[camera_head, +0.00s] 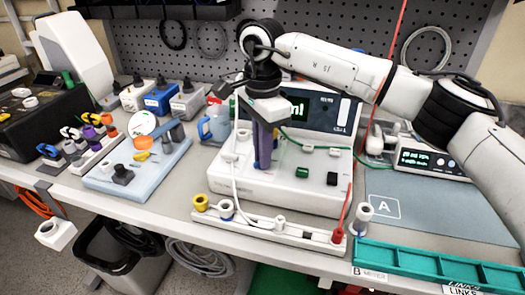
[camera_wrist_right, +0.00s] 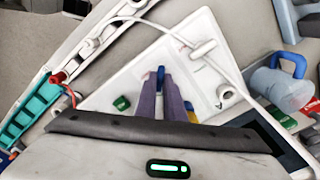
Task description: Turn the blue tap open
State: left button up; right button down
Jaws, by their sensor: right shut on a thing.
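My right gripper (camera_head: 262,165) points down over the white pump base (camera_head: 225,180) in the middle of the table. In the wrist view its two purple fingers (camera_wrist_right: 162,78) are close together. A small blue piece, apparently the blue tap (camera_wrist_right: 160,71), shows between their tips, and they are shut on it. In the head view the fingers mostly hide the tap. How far the tap is turned cannot be told. A white tube (camera_head: 235,185) runs down beside the gripper to a white rail (camera_head: 255,226) in front. My left gripper is not in view.
A blue-handled jug (camera_head: 214,124) stands left of the pump base. A light blue board (camera_head: 135,165) with fittings lies further left. A teal tray (camera_head: 430,263) lies at the front right. A red cable (camera_head: 347,208) stands at the base's right. The grey mat (camera_head: 430,210) is largely clear.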

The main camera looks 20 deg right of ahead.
jog(key=shift+r+n, duration=0.1)
jog(key=shift+n, duration=0.5)
jog(key=c, duration=1.9)
grip_release()
jog(key=shift+o, duration=0.2)
notch_tip(320, 180, up, 10)
jog(key=shift+r+b, duration=0.15)
jog(key=shift+b, duration=0.15)
